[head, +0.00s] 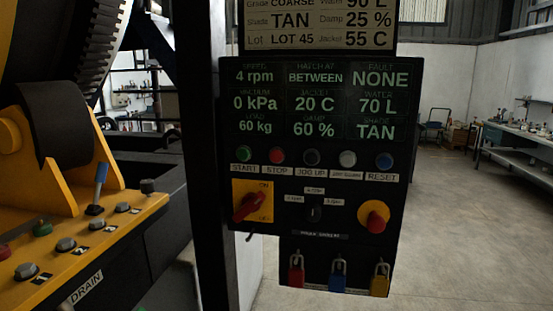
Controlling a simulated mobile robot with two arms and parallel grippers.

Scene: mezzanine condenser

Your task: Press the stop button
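The stop button (277,156) is a small red round button on the black control panel (409,110), with a white STOP label (277,170) under it. It sits in a row between the green START button (243,153) and a dark button (312,157) whose label seems to read JOG UP. A pale button (347,159) and the blue RESET button (384,160) are farther right. Nothing covers the stop button. Neither of my grippers is in the head view.
Below are a red rotary switch (250,206), a red mushroom knob on yellow (374,216) and hanging padlocks (338,277). A yellow console (90,240) with a blue-handled lever (100,184) stands left. A dark post (200,150) borders the panel. Open floor (460,230) lies right.

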